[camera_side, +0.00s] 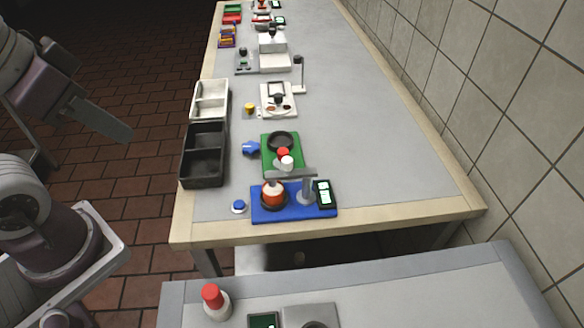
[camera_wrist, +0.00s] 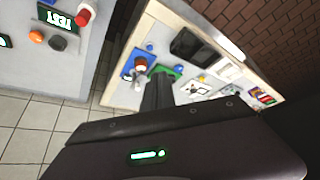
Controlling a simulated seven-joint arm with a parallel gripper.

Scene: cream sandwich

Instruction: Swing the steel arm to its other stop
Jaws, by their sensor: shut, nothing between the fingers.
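The steel arm (camera_side: 290,173) is a flat grey bar on a short post (camera_side: 307,190) that stands on a blue base (camera_side: 262,213) near the table's front edge. The bar points left from the post, toward the green board. An orange-and-white round piece (camera_side: 273,193) sits in a dark ring on the left of the blue base, and a dark display (camera_side: 324,193) stands at its right. My gripper (camera_side: 125,136) is shut and empty, off the table's left side and well apart from the steel arm. In the wrist view its fingers (camera_wrist: 158,90) show dark; the blue base (camera_wrist: 127,67) appears small beyond them.
A green board (camera_side: 268,158) with a black ring lies behind the blue base. A black two-part tray (camera_side: 205,153) and a white tray (camera_side: 210,98) line the left edge. A second table (camera_side: 390,300) stands in front. The table's right side is clear.

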